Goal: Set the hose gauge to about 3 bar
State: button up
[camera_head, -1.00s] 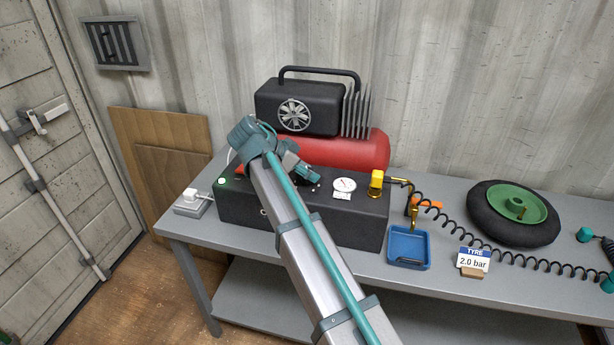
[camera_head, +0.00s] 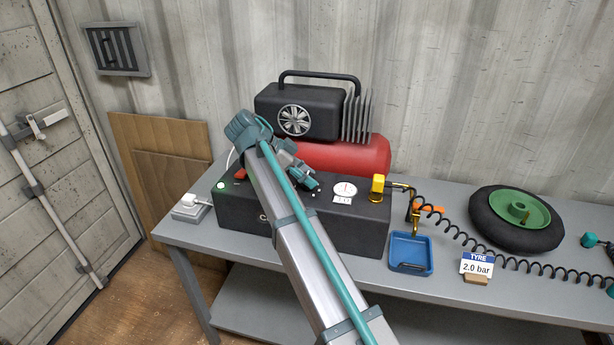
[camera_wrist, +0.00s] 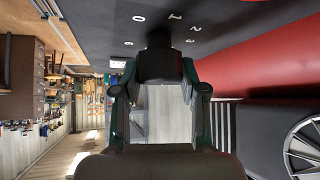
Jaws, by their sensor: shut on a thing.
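The hose gauge (camera_head: 344,189) is a white round dial on top of the black control box (camera_head: 350,232). A small display plate (camera_head: 342,200) is below it; its digits look like 3.0 but are blurred, and the needle is too fine to read. My gripper (camera_head: 309,183) is at the box top, just left of the gauge. In the wrist view my gripper (camera_wrist: 160,72) is shut on a dark knob (camera_wrist: 159,42). White scale numbers (camera_wrist: 174,16) ring the knob on the panel; its pointer is hidden.
The red tank (camera_head: 365,155) and black motor (camera_head: 300,108) stand right behind the box. A yellow fitting (camera_head: 378,184) with a coiled black hose (camera_head: 445,222) is right of the gauge. A blue tray (camera_head: 410,253), a green-hubbed wheel (camera_head: 516,217) and a "TYRE 2.0 bar" sign (camera_head: 476,264) lie further right.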

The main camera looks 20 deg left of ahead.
jog(key=shift+f, duration=0.1)
jog(key=o, duration=1.2)
jog(key=shift+c, duration=0.2)
jog(key=shift+n, duration=0.3)
